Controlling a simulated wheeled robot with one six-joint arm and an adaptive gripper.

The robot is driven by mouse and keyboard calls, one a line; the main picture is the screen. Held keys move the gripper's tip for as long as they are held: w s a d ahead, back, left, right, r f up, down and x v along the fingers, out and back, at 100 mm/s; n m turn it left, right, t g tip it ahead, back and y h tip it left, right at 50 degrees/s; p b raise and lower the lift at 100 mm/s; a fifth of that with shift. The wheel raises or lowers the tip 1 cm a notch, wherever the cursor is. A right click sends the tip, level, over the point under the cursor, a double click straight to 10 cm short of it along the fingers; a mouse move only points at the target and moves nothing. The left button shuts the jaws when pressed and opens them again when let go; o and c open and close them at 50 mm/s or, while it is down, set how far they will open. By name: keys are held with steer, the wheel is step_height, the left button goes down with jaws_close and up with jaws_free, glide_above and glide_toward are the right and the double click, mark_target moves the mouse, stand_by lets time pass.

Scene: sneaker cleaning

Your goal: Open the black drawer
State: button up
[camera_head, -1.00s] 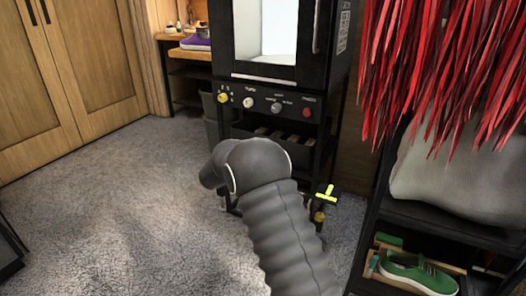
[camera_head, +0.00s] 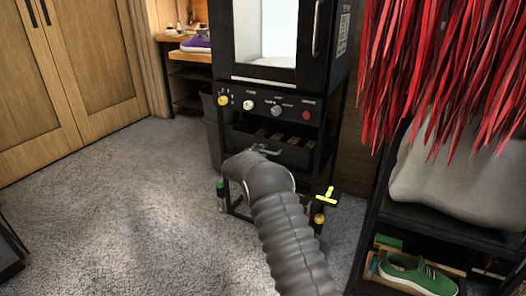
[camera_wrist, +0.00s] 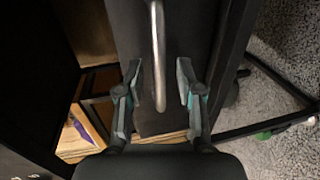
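The black drawer (camera_head: 290,154) sits low in the black stand, under the control panel, and looks shut; several light items show in it. Its silver bar handle (camera_wrist: 158,45) runs up and down in the wrist view across the dark drawer front (camera_wrist: 185,30). My gripper (camera_wrist: 159,72) is open, with one finger on each side of the handle's lower end. Gaps show between both fingers and the bar, so it is not gripped. In the head view my arm covers the drawer's lower left part and hides most of the gripper.
The control panel (camera_head: 270,105) with knobs is above the drawer. A dark bin (camera_head: 214,135) stands left of the stand. Yellow-topped tools (camera_head: 323,200) hang at its right leg. A shelf with a green sneaker (camera_head: 415,276) is at right. Carpet (camera_head: 110,210) at left is clear.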

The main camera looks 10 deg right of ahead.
steer(key=shift+w+d+f, duration=0.1)
steer(key=shift+w+d, duration=0.25)
steer(key=shift+w, duration=0.1)
jaws_close()
